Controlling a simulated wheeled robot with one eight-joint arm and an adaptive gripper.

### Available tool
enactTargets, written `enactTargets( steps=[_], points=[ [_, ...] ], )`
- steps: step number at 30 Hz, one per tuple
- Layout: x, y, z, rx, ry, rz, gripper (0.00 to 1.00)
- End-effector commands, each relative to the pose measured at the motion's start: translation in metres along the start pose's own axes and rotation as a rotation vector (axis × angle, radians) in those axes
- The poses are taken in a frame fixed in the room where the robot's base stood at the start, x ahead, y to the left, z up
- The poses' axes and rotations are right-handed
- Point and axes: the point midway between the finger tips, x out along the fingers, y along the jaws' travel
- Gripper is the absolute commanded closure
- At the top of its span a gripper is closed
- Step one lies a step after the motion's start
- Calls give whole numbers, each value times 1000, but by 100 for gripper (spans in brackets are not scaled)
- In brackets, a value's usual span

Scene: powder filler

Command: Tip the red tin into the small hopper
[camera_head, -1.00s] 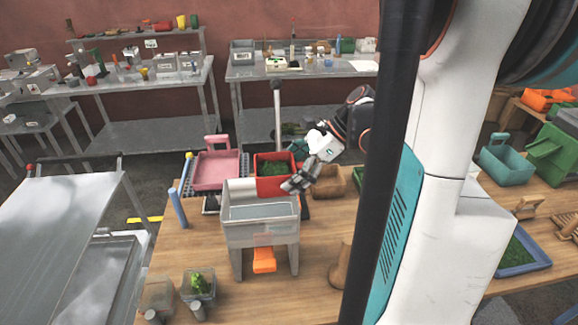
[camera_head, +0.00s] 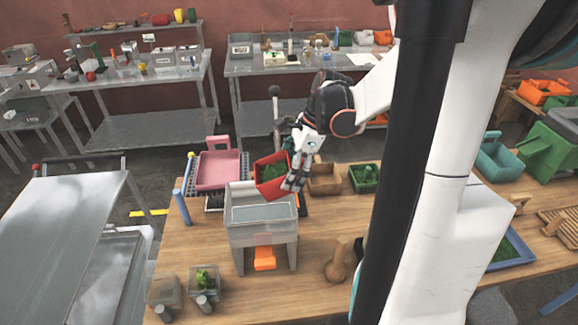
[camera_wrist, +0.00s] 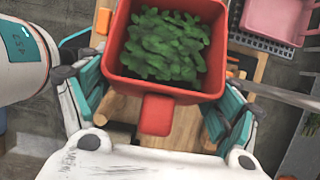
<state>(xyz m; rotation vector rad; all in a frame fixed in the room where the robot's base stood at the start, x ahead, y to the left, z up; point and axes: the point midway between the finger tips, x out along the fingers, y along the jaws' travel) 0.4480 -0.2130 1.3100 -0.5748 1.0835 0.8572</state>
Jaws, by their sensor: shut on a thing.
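The red tin (camera_head: 262,187) is full of green leafy bits and sits tilted just behind the hopper's rear rim. My gripper (camera_head: 291,184) is at the tin's right side, shut on it. In the wrist view the tin (camera_wrist: 113,62) fills the upper middle, its red handle (camera_wrist: 156,116) between my teal fingers (camera_wrist: 158,100). The leaves are still inside it. The small hopper (camera_head: 262,236) is a grey open-topped box on legs with an orange piece (camera_head: 264,259) beneath. Whether the tin touches the hopper or table is unclear.
A pink tray (camera_head: 216,168) stands left of the tin. A brown box (camera_head: 323,181) and a green-filled box (camera_head: 364,178) stand to its right. A blue post (camera_head: 181,207) rises at the left. Clear containers (camera_head: 205,281) and a wooden piece (camera_head: 338,264) stand in front.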

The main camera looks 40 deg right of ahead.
Motion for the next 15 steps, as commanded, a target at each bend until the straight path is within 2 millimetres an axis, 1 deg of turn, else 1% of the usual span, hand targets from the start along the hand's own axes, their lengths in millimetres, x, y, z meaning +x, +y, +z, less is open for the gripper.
enactTargets(
  steps=[1, 7, 15],
  points=[
    [-5, 0, 3, -2, 23, 0, 43],
    [-12, 0, 6, -3, 128, 1, 43],
    [-16, 0, 18, -7, 370, 0, 43]
  ],
)
